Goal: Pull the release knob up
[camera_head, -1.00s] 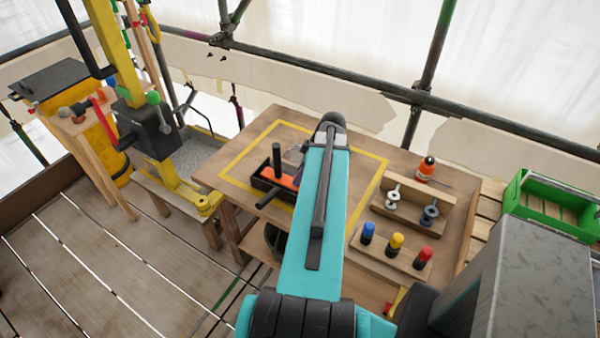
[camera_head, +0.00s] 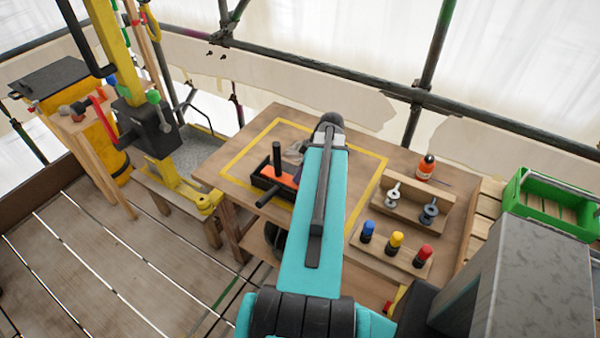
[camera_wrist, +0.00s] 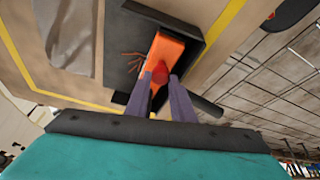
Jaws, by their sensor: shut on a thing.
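The release knob (camera_wrist: 160,72) is a small red knob. In the wrist view it sits over an orange block (camera_wrist: 166,48) in a black tray-like holder (camera_wrist: 133,28). My gripper (camera_wrist: 160,82) has its two purple-grey fingers closed around the red knob from both sides. In the head view the orange block (camera_head: 284,179) and the black holder (camera_head: 262,184) show on the wooden table. There my teal arm covers the gripper fingertips and the knob.
A yellow line frames the work area on the table (camera_head: 240,150). To the right stand a rack with two grey eye-bolt pieces (camera_head: 429,212) and a board with blue, yellow and red capped pegs (camera_head: 396,243). An orange bottle (camera_head: 426,167) is behind. A black upright handle (camera_head: 277,158) rises by the holder.

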